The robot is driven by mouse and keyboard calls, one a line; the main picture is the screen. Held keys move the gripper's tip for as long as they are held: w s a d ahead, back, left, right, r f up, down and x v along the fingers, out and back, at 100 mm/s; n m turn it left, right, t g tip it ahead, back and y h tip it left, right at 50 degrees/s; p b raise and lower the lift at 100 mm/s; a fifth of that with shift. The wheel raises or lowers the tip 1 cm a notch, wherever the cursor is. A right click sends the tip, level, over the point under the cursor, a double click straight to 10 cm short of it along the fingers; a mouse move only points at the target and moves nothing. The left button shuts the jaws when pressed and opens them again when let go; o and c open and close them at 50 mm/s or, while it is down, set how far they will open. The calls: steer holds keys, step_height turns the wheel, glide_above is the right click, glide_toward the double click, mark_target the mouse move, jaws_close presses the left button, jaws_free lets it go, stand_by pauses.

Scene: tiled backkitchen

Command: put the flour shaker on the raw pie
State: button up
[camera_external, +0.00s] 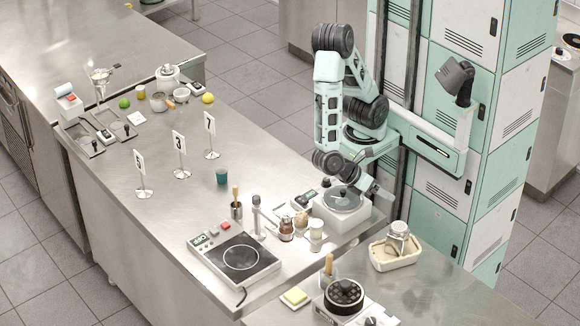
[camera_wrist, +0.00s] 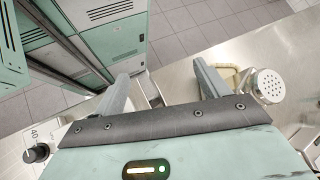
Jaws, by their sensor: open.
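The flour shaker (camera_external: 399,230), a clear jar with a metal top, shows at the right in the external view. It appears to stand on the raw pie in a cream rectangular dish (camera_external: 379,258), and it looks slightly tilted. In the wrist view its perforated round lid (camera_wrist: 268,85) is right of my fingers, with part of the cream dish (camera_wrist: 228,76) behind the right finger. My gripper (camera_external: 382,194) is open and empty, apart from the shaker, above and behind it by the pot's counter edge. The wrist view shows my gripper (camera_wrist: 157,88) with both fingers spread wide. Most of the pie's surface is hidden.
A lidded pot on a white appliance (camera_external: 335,222) stands close below my arm. Jars (camera_external: 316,238) and a hot plate (camera_external: 240,257) are left of it. A burner with a dark pan (camera_external: 344,294) is in front. Bare steel counter (camera_external: 440,285) lies right of the dish.

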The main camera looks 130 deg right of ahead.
steer(key=d+r+n+t+h, duration=0.4)
steer(key=d+n+t+h, duration=0.1)
steer(key=n+t, duration=0.3)
steer(key=shift+s+d+n+t, duration=0.2)
steer(key=shift+n+t, duration=0.1)
steer(key=shift+n, duration=0.6)
